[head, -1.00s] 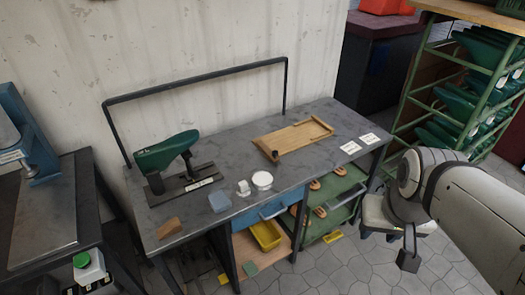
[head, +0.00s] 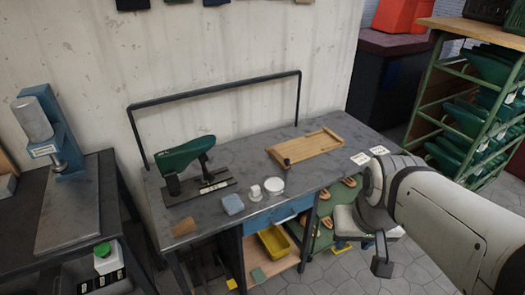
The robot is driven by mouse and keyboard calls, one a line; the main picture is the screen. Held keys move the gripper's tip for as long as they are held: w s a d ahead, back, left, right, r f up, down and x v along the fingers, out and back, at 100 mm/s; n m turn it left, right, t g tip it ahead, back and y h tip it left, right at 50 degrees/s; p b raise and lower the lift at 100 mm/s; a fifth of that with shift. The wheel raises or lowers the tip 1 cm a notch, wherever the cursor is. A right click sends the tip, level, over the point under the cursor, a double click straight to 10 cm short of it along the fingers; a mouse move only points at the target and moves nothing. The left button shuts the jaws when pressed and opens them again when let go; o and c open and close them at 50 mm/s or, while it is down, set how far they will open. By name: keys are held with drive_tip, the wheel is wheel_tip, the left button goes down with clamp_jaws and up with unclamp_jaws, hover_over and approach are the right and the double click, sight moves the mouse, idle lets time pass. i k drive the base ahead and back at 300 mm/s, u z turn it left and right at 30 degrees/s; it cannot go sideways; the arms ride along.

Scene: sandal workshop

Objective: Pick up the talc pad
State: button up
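The workbench (head: 340,148) carries a white round flat-topped thing (head: 274,186), a small white piece (head: 255,193) just left of it, and a pale blue block (head: 232,204) farther left. The white round thing may be the talc pad, but I cannot tell for sure. My arm comes in from the right, and its wrist is right of the bench's front edge, well away from these things. A dark part (head: 382,265) hangs below the wrist. I cannot make out two fingers or whether anything is held.
A green last on a stand (head: 188,157), a brown wedge (head: 184,228) and a wooden tray (head: 318,145) also occupy the bench. A black rail (head: 215,86) rises behind. A blue press (head: 48,135) stands left. A green rack (head: 460,110) stands right.

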sight(255, 195)
drive_tip(key=z, duration=0.05)
drive_tip(key=i, duration=0.95)
drive_tip(key=u, duration=0.05)
